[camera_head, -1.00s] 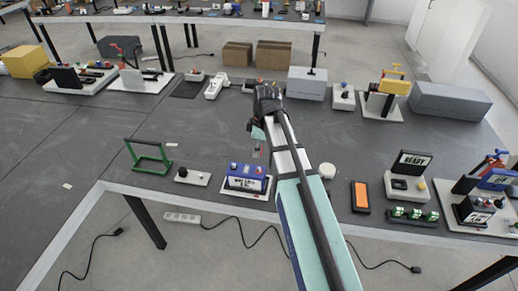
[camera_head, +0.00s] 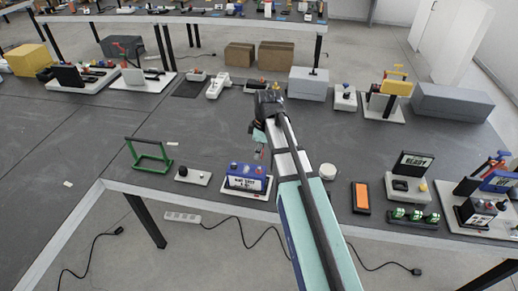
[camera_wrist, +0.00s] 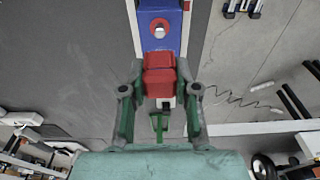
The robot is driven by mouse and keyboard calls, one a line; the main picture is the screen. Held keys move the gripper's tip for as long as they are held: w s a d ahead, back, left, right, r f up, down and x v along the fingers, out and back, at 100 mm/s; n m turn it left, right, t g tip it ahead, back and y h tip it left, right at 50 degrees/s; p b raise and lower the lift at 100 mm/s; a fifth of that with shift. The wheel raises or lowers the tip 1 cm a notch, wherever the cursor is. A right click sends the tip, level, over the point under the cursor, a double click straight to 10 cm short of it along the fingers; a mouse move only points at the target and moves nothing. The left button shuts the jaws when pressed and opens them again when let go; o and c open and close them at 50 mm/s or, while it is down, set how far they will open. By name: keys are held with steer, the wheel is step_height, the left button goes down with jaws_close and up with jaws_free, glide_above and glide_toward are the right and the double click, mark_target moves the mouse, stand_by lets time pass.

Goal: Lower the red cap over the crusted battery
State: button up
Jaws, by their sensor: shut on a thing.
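The red cap (camera_wrist: 160,76) is between the fingers of my gripper (camera_wrist: 159,98) in the wrist view, and the gripper is shut on it. The blue battery (camera_wrist: 174,42) lies just beyond the cap in that view, with a pale round terminal (camera_wrist: 160,27) on top. The cap hides part of the battery, and I cannot tell the gap between them. In the head view, the battery (camera_head: 246,171) sits near the table's front edge, with a white label on its front. My gripper (camera_head: 259,149) is above and behind it there, small and partly hidden by my arm.
The table's front edge is close.

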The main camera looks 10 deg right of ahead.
steer(key=b, duration=0.2)
glide_above(259, 168)
steer(key=shift+w+f, duration=0.1)
steer(key=shift+f, duration=2)
steer(key=shift+f+b, duration=0.45)
steer(key=shift+f, duration=1.6)
stand_by(0.4)
steer(key=o, duration=0.9)
steer(key=shift+r, duration=0.2)
steer(key=r, duration=0.4)
steer(key=d+r, duration=0.1)
steer(key=r, duration=0.6)
steer(key=shift+s+d+r, duration=0.2)
steer(key=shift+s+r, duration=0.1)
steer(key=shift+s, duration=0.05)
